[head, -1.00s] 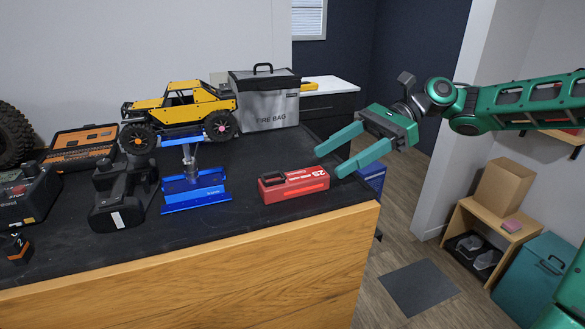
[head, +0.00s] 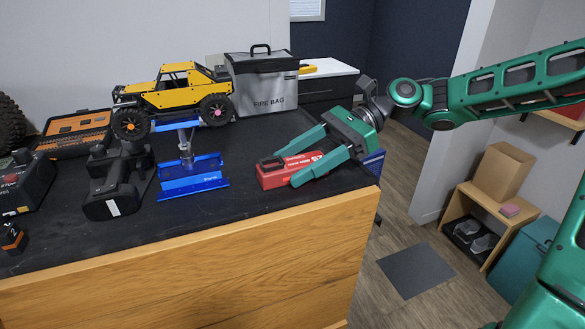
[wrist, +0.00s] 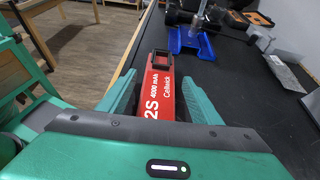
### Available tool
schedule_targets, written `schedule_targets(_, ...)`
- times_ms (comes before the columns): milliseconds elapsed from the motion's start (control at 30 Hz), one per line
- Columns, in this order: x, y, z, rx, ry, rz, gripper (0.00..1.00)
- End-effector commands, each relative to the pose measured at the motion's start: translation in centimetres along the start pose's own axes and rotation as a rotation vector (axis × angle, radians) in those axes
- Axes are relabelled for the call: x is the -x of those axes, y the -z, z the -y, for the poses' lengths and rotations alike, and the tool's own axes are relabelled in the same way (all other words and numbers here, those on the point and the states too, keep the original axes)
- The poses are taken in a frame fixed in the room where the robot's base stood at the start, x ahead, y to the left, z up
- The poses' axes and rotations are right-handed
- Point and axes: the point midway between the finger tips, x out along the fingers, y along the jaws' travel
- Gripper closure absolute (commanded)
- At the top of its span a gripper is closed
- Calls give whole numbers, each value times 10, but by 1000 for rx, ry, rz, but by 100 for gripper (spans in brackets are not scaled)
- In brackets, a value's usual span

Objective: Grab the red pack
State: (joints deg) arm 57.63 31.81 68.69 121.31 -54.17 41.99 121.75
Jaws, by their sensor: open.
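The red pack (head: 271,176) lies on the black bench top near its right front corner. It is a long red block with a black end. In the wrist view the red pack (wrist: 161,92) lies lengthwise between the two fingers, with "2S 4000 mAh" lettering on its top. My gripper (head: 285,167) is open, with one green finger on either side of the pack. In the wrist view my gripper (wrist: 158,95) shows a small gap at the left finger; the right finger looks very close to the pack. Contact cannot be told.
A blue stand (head: 192,177) sits left of the pack, with a yellow crawler (head: 175,93) on top. A black power tool (head: 118,183) is further left. A grey fire bag (head: 265,88) stands behind. The bench's wooden front edge (head: 200,260) is near.

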Motion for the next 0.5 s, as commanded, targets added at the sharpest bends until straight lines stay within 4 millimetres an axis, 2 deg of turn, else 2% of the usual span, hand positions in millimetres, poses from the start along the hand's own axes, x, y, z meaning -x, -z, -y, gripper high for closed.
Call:
schedule_targets(100, -10, 0, 0, -1, -1, 0, 41)
schedule_targets(367, -12, 0, 0, -1, 0, 0, 41)
schedule_targets(500, -11, 0, 0, -1, 0, 0, 75)
